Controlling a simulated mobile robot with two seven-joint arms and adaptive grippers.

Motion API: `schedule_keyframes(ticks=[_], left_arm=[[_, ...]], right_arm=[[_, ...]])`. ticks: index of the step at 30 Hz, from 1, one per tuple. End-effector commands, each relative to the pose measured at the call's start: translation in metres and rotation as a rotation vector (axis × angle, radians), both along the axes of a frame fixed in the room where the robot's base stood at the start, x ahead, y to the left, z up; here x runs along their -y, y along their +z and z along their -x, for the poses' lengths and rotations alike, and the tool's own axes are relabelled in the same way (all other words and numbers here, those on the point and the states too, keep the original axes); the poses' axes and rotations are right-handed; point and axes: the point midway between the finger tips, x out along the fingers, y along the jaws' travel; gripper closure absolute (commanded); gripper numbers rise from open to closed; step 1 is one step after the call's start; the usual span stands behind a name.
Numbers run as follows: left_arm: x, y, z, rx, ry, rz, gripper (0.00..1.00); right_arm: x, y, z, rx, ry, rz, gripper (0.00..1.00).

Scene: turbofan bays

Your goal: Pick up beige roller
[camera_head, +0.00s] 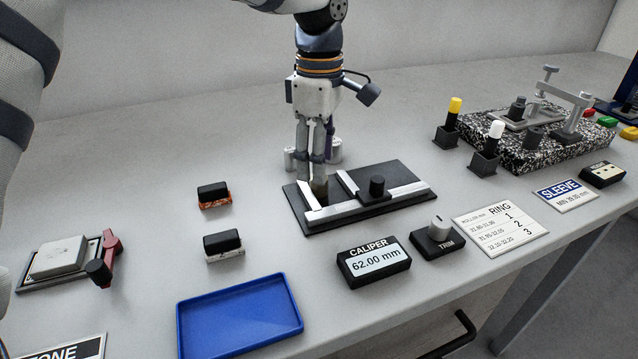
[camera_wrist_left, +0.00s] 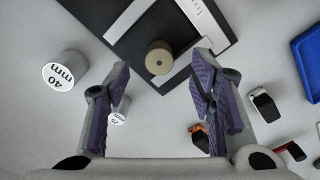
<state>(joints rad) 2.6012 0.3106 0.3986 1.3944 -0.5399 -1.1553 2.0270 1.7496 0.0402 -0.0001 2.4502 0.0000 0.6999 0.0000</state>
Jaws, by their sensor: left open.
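The beige roller (camera_wrist_left: 158,60) is a short cylinder with a small hole in its end. It stands on the dark base of the caliper (camera_wrist_left: 121,45). In the head view the roller (camera_head: 320,188) shows at the caliper's left end, partly hidden by my left gripper (camera_head: 312,178), which points down over it. In the left wrist view my left gripper (camera_wrist_left: 160,72) is open, with a purple-padded finger on each side and the roller between and just beyond the tips, with gaps to both. My right gripper is not in view.
White cylinders marked 40 mm (camera_wrist_left: 65,70) and 25 mm (camera_wrist_left: 119,112) stand close by the left gripper. The caliper display (camera_head: 374,264) reads 62.00 mm. A blue tray (camera_head: 240,318) and two black-topped blocks (camera_head: 213,194) lie nearer the front and left.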

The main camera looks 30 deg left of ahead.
Motion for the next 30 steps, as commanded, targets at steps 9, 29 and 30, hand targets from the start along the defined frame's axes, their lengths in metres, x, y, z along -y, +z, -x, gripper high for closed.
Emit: schedule_keyframes(ticks=[9,29,30], left_arm=[[0.000,-0.032,0.001,0.002,-0.001,0.001,0.50],[0.000,-0.029,0.000,0.002,0.000,0.000,1.00],[-0.001,-0.026,0.000,0.003,0.000,-0.001,1.00]], right_arm=[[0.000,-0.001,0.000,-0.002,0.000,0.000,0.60],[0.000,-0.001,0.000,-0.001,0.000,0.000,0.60],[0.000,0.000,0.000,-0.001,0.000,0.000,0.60]])
